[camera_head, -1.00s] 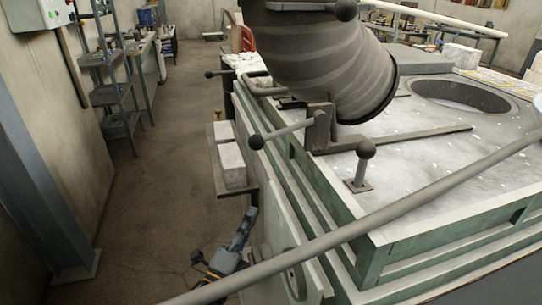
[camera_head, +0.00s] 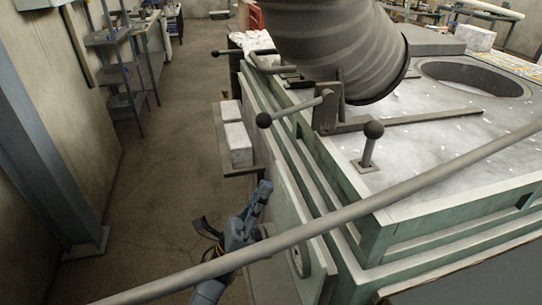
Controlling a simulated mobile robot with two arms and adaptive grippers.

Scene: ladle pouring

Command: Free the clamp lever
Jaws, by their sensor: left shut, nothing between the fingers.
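A lever with a black ball knob (camera_head: 264,120) sticks out to the left from a dark bracket (camera_head: 327,112) beneath the ladle (camera_head: 335,45). A second, upright lever with a black ball knob (camera_head: 373,129) stands on the bench top. I cannot tell which one is the clamp lever. My left gripper (camera_head: 263,190) is shut and empty, beside the bench's left side, below and apart from the side-pointing lever. The long bar passes in front of my left arm. My right gripper is not in view.
A long grey bar (camera_head: 400,190) crosses the foreground diagonally. A green-edged bench (camera_head: 440,165) with a round opening (camera_head: 474,78) fills the right. Pale blocks (camera_head: 238,145) sit on a side shelf. Open floor (camera_head: 165,190) lies to the left.

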